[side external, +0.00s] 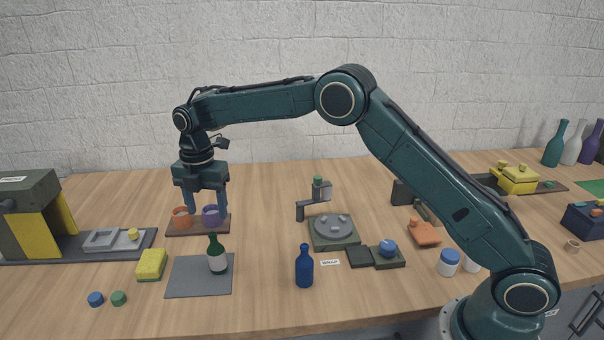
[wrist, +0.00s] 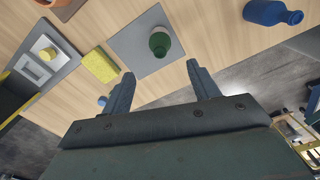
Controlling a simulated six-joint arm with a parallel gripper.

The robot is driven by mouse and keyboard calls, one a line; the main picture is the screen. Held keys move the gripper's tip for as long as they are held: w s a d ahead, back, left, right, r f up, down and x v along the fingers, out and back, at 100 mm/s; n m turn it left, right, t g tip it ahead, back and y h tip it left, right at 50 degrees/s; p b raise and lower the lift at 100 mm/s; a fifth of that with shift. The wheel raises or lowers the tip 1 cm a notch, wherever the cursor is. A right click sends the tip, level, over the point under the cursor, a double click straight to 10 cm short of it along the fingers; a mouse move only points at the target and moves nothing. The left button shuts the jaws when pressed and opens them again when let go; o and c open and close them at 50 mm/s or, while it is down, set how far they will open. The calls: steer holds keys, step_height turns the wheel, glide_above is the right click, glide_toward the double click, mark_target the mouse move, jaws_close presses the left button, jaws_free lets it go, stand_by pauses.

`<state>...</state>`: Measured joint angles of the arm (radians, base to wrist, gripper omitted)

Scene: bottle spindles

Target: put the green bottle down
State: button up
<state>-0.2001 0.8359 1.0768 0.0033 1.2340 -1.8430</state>
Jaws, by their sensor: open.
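The green bottle (side external: 217,256) with a pale label stands upright on the right part of the grey mat (side external: 190,277). In the wrist view the green bottle (wrist: 159,42) shows from above on the grey mat (wrist: 135,40), beyond the fingertips and apart from them. My gripper (side external: 207,207) is open and empty. In the side view it is above and behind the bottle, near the wooden tray with the cups. In the wrist view its two fingers (wrist: 160,72) are spread apart with nothing between them.
A yellow sponge (side external: 151,264) lies just left of the mat. A blue bottle (side external: 304,267) stands to its right. An orange cup (side external: 182,218) and a purple cup (side external: 211,215) stand on a tray (side external: 198,231) behind. Blue and green caps (side external: 118,298) lie front left.

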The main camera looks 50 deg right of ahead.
steer(key=shift+r, duration=0.1)
steer(key=s+d+r+m+t, duration=0.1)
steer(key=s+d+r+m, duration=0.3)
steer(key=s+r+m, duration=0.35)
steer(key=s+d+r+m+t, duration=0.2)
steer(key=s+d+r+m, duration=0.2)
steer(key=s+r, duration=0.55)
steer(key=s+d+f+m+t, duration=0.1)
steer(key=s+d+m, duration=0.1)
steer(key=s+m, duration=0.4)
steer(key=s+d+f+m+t, duration=0.1)
steer(key=s+m, duration=0.5)
steer(key=s, duration=1.1)
steer(key=shift+s+d+f+t, duration=0.3)
steer(key=shift+d+f, duration=0.1)
steer(key=shift+f, duration=0.3)
